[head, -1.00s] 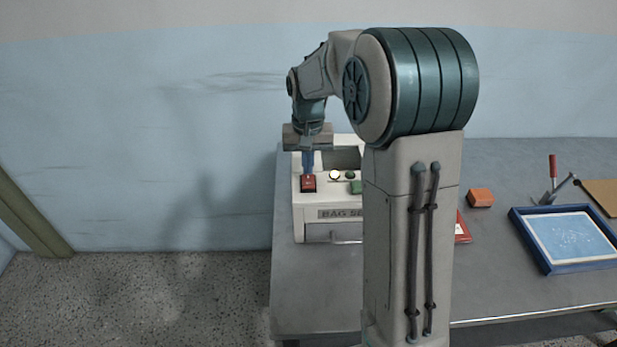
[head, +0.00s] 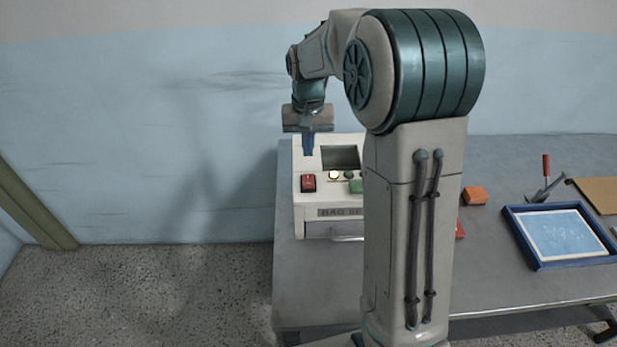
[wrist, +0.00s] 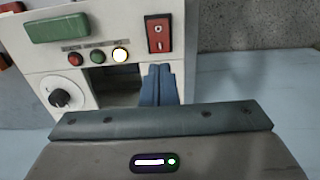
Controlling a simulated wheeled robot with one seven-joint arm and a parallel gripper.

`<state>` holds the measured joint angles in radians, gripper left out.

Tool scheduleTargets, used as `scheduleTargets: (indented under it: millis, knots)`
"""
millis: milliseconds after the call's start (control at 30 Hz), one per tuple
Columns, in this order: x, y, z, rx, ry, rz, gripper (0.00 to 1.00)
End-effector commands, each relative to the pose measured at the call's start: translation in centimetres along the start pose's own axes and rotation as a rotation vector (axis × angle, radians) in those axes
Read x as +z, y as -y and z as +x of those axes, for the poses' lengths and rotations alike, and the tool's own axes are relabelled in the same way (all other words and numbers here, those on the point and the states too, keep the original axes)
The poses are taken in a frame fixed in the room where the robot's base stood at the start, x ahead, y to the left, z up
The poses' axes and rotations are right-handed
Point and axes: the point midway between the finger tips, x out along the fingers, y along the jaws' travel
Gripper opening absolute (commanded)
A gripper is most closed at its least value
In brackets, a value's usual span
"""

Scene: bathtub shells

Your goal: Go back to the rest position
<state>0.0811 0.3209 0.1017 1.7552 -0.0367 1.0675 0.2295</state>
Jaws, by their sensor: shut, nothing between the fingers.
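My gripper (head: 308,145) is shut and empty, with its blue fingers pointing down above the top of the white bag sealer machine (head: 312,217) in the head view. It is apart from the red rocker switch (head: 308,183). In the wrist view the shut blue fingers (wrist: 158,86) show in front of the machine's face. The red switch (wrist: 158,34) is to their upper right, and a lit white button (wrist: 120,55) is to their upper left. My arm hides the machine's right side in the head view.
The machine stands on a grey table (head: 520,285). To the right are an orange block (head: 474,195), a blue-framed tray (head: 540,262), a red-handled tool (head: 546,168) and a brown board (head: 598,192). A plain blue wall (head: 150,150) is behind. The table's front is clear.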

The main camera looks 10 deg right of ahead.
Motion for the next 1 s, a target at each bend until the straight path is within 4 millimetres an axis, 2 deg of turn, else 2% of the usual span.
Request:
scheduleTargets:
  millis: [267,367,467,700,833,1000]
  knots:
    - [0.0,0.0,0.0,0.0,0.0,0.0,0.0]
    - [0.9,-0.1,-0.8,0.0,-0.014,-0.008,0.0]
    - [2.9,-0.5,-2.2,0.002,-0.04,-0.027,0.0]
    - [9.6,-1.8,-5.2,0.0,-0.122,-0.082,0.0]
    - [13.4,-2.6,-6.0,-0.004,-0.167,-0.11,0.0]
    - [18.3,-3.6,-6.2,-0.011,-0.224,-0.147,0.0]
